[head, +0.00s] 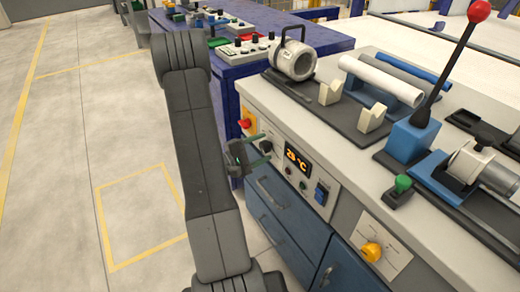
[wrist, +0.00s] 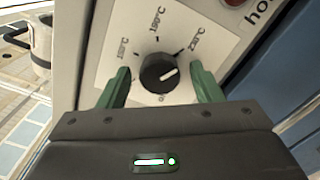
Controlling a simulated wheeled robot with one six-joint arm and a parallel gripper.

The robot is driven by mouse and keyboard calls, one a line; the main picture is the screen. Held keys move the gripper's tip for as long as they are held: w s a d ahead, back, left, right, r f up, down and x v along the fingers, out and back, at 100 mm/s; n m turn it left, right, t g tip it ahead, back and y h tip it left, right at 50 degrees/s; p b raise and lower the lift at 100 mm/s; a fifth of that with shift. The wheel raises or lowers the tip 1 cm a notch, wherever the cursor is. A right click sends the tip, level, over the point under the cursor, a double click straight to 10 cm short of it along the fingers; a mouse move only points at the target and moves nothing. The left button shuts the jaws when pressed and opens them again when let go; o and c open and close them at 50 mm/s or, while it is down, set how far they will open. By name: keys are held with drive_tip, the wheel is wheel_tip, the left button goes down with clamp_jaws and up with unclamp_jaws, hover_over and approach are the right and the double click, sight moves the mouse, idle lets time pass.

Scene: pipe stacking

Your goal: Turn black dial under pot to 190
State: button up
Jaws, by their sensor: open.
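The black dial (wrist: 158,73) sits on a white plate with temperature marks; 190°C is at the top and 230°C at upper right. Its white mark points to the right and slightly up, away from the 190 mark. It also shows in the head view (head: 265,146) on the cabinet front. My gripper (wrist: 160,72) is open, its green fingers on either side of the dial, with a gap visible on each side. In the head view my gripper (head: 246,155) is just left of the dial. The metal pot (head: 293,62) stands on the worktop above.
The orange display (head: 297,160) reads about 25 °C. A red button (head: 245,123) is left of the dial, and a blue switch (head: 320,193) is right of the display. Drawer handles (head: 272,192) stick out below. The floor (head: 140,205) to the left is clear.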

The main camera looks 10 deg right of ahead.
drive_tip(key=c, duration=1)
drive_tip(key=shift+n, duration=0.4)
drive_tip(key=n+p, duration=0.1)
drive_tip(key=n, duration=0.4)
drive_tip(key=n+p, duration=0.2)
drive_tip(key=n, duration=0.3)
drive_tip(key=shift+n+p, duration=0.3)
drive_tip(key=shift+n, duration=0.1)
drive_tip(key=o, duration=1)
